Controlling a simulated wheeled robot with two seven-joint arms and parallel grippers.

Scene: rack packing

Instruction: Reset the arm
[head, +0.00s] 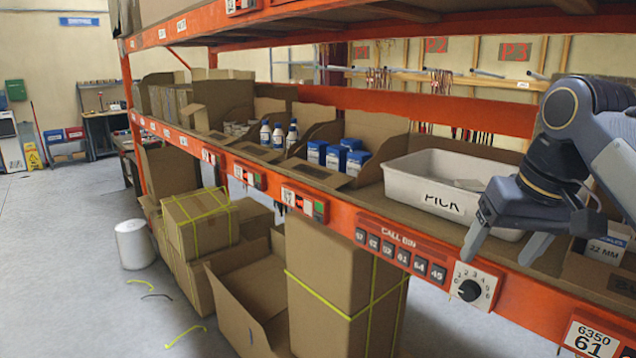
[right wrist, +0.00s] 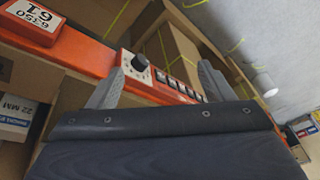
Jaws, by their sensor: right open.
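My right gripper (head: 503,247) is at the right of the head view, in front of the orange rack shelf and close to the white PICK bin (head: 430,196). Its two fingers are spread apart with nothing between them. In the right wrist view the open fingers (right wrist: 157,90) show against the rack's orange front beam (right wrist: 75,52), with the dial panel (right wrist: 137,64) beyond them. My left gripper is not in view.
The orange shelf beam (head: 340,212) runs along the front. Blue-and-white boxes (head: 337,155) and bottles (head: 278,135) stand in cardboard bins on the shelf. Large cartons (head: 335,290) are below. A 22 MM box (head: 603,250) is at the right.

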